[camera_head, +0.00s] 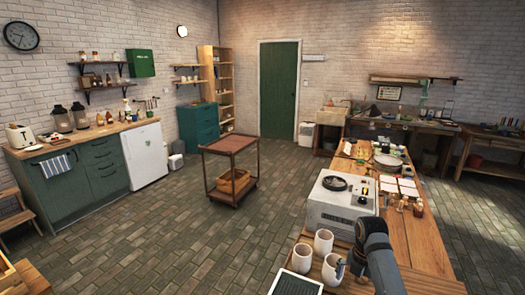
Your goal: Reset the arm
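One of my arms, a grey link with a dark rounded joint (371,238), comes in at the bottom right. It stands over the wooden table (425,245), close beside several white mugs. No gripper of this arm can be made out. My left arm and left gripper are not in view.
White mugs (323,242) and a dark-topped board (296,284) are at the table's near end, beside a white machine (342,206) with a round dark top. Papers and small jars lie farther back. A wheeled cart (229,145) stands on open brick floor.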

